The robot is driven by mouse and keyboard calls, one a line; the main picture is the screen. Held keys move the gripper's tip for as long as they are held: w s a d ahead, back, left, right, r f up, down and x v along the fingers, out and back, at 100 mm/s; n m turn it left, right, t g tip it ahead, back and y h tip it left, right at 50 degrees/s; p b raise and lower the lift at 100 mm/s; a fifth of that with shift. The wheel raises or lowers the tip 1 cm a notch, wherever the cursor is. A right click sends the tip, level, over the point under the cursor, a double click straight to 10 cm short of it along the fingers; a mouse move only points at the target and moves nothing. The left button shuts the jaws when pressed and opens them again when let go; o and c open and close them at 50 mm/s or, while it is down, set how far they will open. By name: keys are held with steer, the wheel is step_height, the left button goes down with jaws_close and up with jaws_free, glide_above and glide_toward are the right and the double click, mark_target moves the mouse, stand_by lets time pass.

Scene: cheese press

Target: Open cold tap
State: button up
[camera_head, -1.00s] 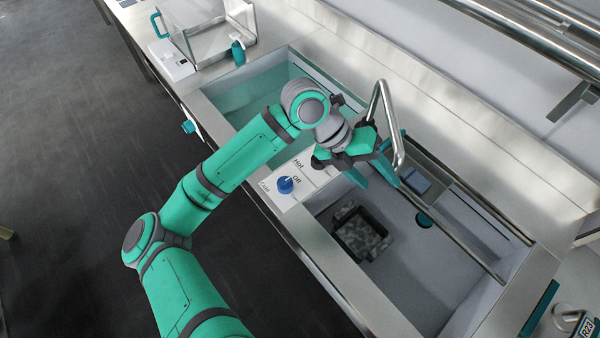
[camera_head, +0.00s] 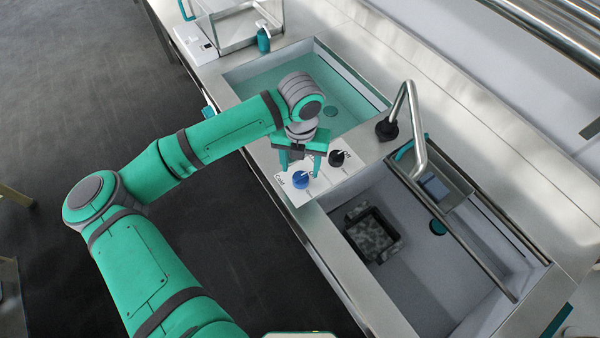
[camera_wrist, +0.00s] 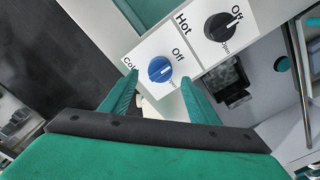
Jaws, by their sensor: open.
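The cold tap is a blue knob (camera_head: 300,180) on a white plate (camera_head: 287,189) between the two basins. It also shows in the wrist view (camera_wrist: 160,69), beside the words "Cold" and "Off". The hot tap is a black knob (camera_head: 337,158), also in the wrist view (camera_wrist: 219,27). My gripper (camera_head: 299,170) is open over the plate, close to the blue knob. In the wrist view the green fingertips (camera_wrist: 153,78) spread to either side of the blue knob, which lies between and slightly beyond them. I cannot tell whether a finger touches it.
The curved metal spout (camera_head: 418,130) stands behind the plate. The right basin holds a dark patterned container (camera_head: 368,235), and a metal rail (camera_head: 470,250) crosses it. The left basin (camera_head: 250,98) holds greenish liquid. A teal soap bottle (camera_head: 263,40) stands at the back left.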

mark_target(300, 176)
steer(key=shift+f, duration=2.45)
steer(key=c, duration=1)
